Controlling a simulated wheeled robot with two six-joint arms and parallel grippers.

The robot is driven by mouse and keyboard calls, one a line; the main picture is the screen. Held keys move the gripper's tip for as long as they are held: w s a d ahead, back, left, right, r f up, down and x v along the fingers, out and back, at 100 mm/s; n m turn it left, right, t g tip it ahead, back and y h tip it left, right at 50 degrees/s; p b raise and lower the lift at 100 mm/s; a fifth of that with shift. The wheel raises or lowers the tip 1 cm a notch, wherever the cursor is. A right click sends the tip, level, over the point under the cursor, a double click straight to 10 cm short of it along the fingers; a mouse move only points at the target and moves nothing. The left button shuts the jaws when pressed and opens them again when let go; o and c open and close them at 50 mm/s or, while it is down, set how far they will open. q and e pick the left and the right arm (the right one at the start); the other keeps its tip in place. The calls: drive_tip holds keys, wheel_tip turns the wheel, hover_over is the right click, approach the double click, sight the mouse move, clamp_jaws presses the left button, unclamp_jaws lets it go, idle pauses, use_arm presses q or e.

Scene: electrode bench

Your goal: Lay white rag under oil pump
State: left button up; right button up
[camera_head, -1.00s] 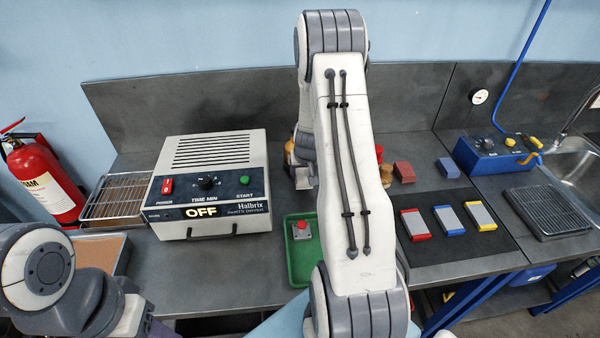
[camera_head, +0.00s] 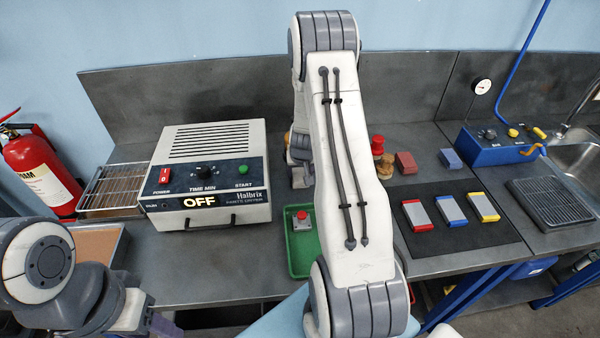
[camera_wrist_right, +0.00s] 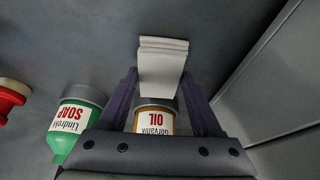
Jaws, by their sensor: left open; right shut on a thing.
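The white rag (camera_wrist_right: 163,62), a folded pad, sits between the fingers of my right gripper (camera_wrist_right: 162,85) in the right wrist view, and the gripper is shut on it. The oil pump (camera_wrist_right: 155,120), amber with a white OIL label, appears upside down behind the rag, which overlaps its grey end. I cannot tell the gap between them. In the head view my right arm hides the rag and most of the area around the right gripper (camera_head: 302,176). My left gripper (camera_head: 163,326) is at the bottom left edge, mostly cut off, and open.
A green soap bottle (camera_wrist_right: 80,125) stands beside the oil pump, with a red item (camera_wrist_right: 12,98) farther left. In the head view the dryer (camera_head: 205,185) and a green tray (camera_head: 300,248) are left of my arm. A dark mat (camera_head: 455,235) with coloured blocks is right.

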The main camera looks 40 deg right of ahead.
drive_tip(key=o, duration=1.3)
drive_tip(key=shift+f, duration=0.1)
drive_tip(key=shift+o, duration=0.2)
drive_tip(key=shift+r+p, duration=0.3)
drive_tip(key=shift+p, duration=0.05)
drive_tip(key=p+v, duration=0.5)
drive_tip(key=v, duration=0.6)
drive_tip(key=shift+r+p, duration=0.35)
drive_tip(key=shift+p, duration=0.05)
drive_tip(key=shift+s+a, duration=0.1)
